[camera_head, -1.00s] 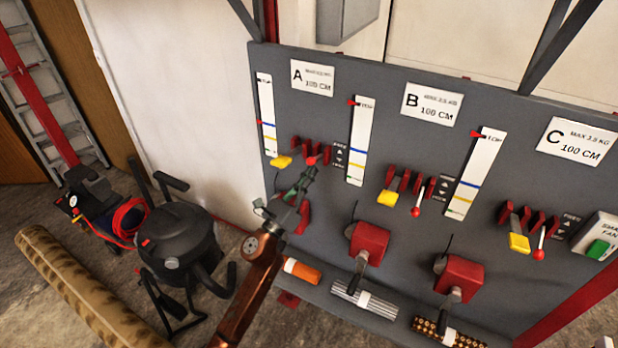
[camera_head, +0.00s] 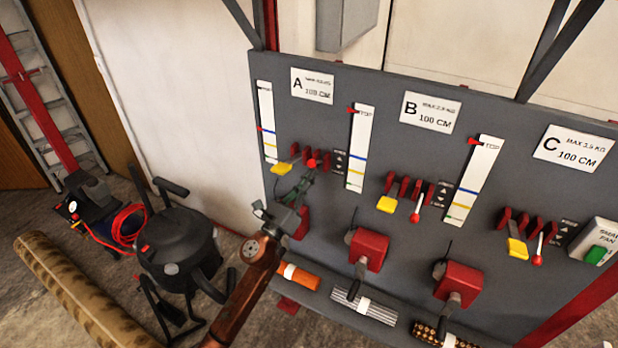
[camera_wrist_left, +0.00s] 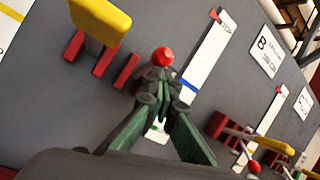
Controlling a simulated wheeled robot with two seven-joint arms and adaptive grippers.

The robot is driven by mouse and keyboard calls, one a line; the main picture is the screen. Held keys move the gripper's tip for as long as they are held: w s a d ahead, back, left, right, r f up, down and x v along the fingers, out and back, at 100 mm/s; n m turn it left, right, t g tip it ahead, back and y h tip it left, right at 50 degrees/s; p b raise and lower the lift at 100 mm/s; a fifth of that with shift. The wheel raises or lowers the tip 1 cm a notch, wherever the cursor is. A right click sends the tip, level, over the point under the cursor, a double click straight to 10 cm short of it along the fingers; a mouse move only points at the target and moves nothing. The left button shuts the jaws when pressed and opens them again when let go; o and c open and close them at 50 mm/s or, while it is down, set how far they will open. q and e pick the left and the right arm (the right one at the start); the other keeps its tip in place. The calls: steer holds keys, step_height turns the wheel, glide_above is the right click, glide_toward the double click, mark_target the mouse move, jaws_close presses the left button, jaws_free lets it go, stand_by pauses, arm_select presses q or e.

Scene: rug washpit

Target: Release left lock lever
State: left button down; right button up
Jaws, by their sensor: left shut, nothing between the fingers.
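Station A, at the left of the grey panel (camera_head: 325,130), has a yellow-handled lever (camera_head: 282,168) and a red-ball lever (camera_head: 312,163) in a red slotted bracket. I cannot tell which is the lock lever. My left gripper (camera_head: 311,176) is shut, its tips right at the red ball from below. In the left wrist view the closed fingertips (camera_wrist_left: 157,82) meet just beneath the red ball (camera_wrist_left: 162,57) and hide its stem; contact is unclear. The yellow handle (camera_wrist_left: 100,18) stands apart, left of the fingers. My right gripper is not seen.
Stations B and C have similar levers, such as B's yellow handle (camera_head: 387,204) and red ball (camera_head: 415,218). Red crank boxes (camera_head: 370,248) stick out below. A black vacuum (camera_head: 180,245) and a rolled rug (camera_head: 75,285) are at left.

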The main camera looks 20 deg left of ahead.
arm_select(q)
step_height(320, 180, up, 2)
steer(key=shift+s+a+r+t, duration=0.1)
steer(key=shift+a+r+t, duration=0.05)
steer(key=shift+t, duration=0.15)
step_height(320, 180, down, 6)
steer(key=d+b, duration=0.2)
steer(key=b, duration=0.2)
steer(key=s+a+r+p, duration=0.1)
steer(key=s+a+r, duration=0.2)
steer(key=s, duration=0.6)
steer(key=shift+r, duration=0.15)
